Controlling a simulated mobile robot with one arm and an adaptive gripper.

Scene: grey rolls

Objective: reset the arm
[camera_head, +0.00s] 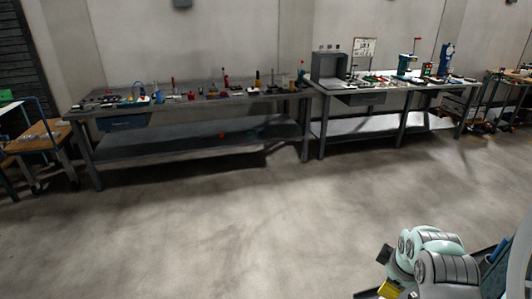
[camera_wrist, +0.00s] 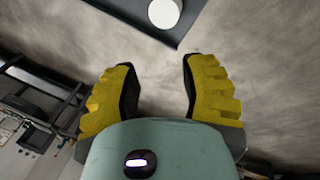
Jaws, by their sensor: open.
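My gripper (camera_wrist: 157,85) shows in the wrist view with its two yellow ridged fingers spread apart. Nothing is between them, only the grey floor behind. In the head view my arm is folded low at the bottom right, with a small yellow part of the gripper (camera_head: 389,289) showing at its lower left. The rest of the gripper there is hidden or cut off by the frame edge. It is clear of the workbenches and touches nothing that I can see.
A long workbench (camera_head: 200,139) with several tools stands along the back wall. A second bench (camera_head: 365,125) with a grey box (camera_head: 329,68) stands to its right. A wooden-topped table (camera_head: 38,137) is at the left. The floor (camera_head: 230,220) in front is clear.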

